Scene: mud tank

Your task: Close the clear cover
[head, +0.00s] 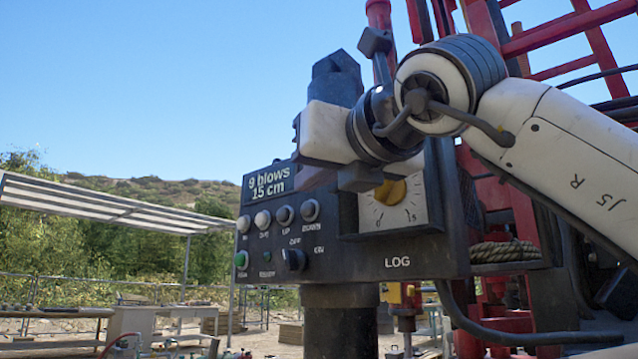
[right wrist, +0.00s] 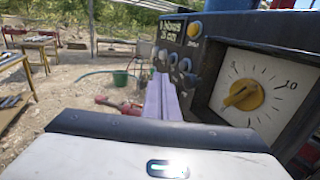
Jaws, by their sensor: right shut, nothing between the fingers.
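I cannot make out the clear cover in either view. The dark control panel (head: 350,240) has a white dial plate (head: 410,215) with a yellow knob (head: 390,192). The knob (right wrist: 243,95) and its dial also show at the right of the right wrist view, with no cover distinguishable over them. My right gripper (head: 312,178) is in front of the panel's upper part, left of and above the dial, and hides part of the panel. In the right wrist view its pale fingers (right wrist: 163,97) are together and empty, beside the panel's face. My left gripper is not in view.
The panel has a display (head: 268,182) reading "9 blows 15 cm", several round buttons (head: 285,214) and a black switch (head: 293,259). A red steel frame (head: 600,45) stands behind at right. A canopy (head: 100,200) and tables (head: 50,312) are farther off at left.

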